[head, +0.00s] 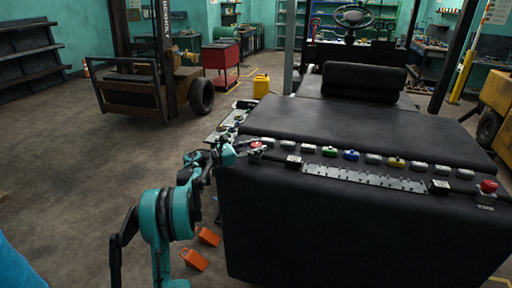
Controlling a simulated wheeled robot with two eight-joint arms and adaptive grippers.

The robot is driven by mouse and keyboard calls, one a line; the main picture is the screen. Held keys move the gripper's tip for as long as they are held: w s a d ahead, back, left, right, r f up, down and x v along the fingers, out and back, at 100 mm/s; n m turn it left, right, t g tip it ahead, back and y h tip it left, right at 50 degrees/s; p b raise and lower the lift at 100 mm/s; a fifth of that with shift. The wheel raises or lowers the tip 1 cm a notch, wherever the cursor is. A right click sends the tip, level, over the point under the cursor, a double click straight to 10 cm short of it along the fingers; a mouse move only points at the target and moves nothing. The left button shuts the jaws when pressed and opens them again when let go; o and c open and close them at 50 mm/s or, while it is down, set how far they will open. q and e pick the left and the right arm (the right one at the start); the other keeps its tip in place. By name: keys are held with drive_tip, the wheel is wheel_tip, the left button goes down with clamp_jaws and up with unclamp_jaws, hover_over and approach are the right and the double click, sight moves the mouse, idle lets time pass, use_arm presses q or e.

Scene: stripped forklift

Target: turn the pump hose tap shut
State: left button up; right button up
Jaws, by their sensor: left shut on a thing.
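My left gripper (241,148) reaches from the lower left to the left end of the black forklift body's top edge. It is shut on a small fitting there, which looks like the pump hose tap; the fingers largely hide it. A small red part (256,145) shows right at the fingertips. I cannot tell how far the tap is turned. My right gripper is not in view.
The black forklift body (350,229) fills the right front. Along its edge sit small green (329,151), blue (351,155) and yellow (396,162) parts, and a red button (488,186). Orange wedges (193,259) lie on the floor. Open floor extends left.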

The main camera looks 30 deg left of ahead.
use_arm(q)
drive_tip(key=o, duration=1.2)
drive_tip(key=v, duration=1.2)
